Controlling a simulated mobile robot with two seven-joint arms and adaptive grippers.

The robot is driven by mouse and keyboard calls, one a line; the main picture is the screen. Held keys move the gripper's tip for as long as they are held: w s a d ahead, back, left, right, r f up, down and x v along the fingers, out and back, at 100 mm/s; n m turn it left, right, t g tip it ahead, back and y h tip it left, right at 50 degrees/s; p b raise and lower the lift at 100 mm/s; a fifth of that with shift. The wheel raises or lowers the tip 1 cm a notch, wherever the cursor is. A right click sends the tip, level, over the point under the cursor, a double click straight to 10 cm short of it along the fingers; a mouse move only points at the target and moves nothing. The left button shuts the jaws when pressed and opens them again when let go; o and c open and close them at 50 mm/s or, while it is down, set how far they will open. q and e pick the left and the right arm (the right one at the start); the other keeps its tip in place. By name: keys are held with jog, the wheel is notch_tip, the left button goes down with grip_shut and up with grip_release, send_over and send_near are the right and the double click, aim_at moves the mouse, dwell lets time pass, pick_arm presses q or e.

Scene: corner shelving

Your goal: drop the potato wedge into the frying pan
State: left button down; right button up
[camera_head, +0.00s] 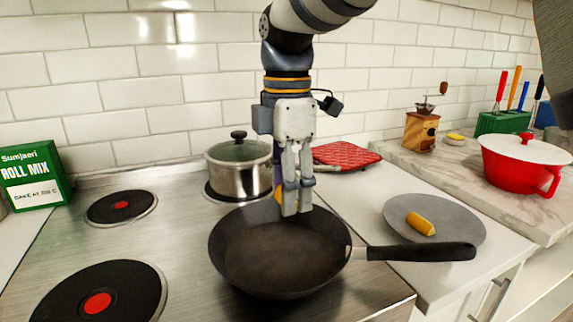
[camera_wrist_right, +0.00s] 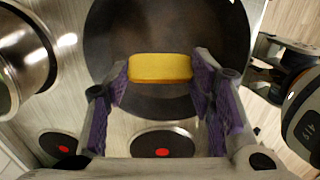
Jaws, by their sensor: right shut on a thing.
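My right gripper (camera_head: 297,213) is shut on a yellow potato wedge (camera_wrist_right: 160,68), held crosswise between the purple finger pads in the right wrist view. In the head view only a small yellow bit of it shows behind the fingers. The dark frying pan (camera_head: 275,255) stands on the stovetop, its handle pointing right. The right gripper is over the back part of the pan, and the wedge shows in front of the pan (camera_wrist_right: 105,45) in the right wrist view. Part of what looks like my left gripper shows at that view's right edge; its jaws are unclear.
A lidded pot (camera_head: 238,168) stands close behind the pan. A grey plate (camera_head: 455,232) with another yellow piece (camera_head: 420,224) lies right, near the pan handle. A red pot (camera_head: 525,170) and wooden grinder (camera_head: 420,133) stand farther right. Burners at left are bare.

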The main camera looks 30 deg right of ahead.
jog(key=shift+f, duration=0.75)
jog(key=o, duration=0.9)
jog(key=shift+o, duration=0.2)
notch_tip(320, 180, up, 12)
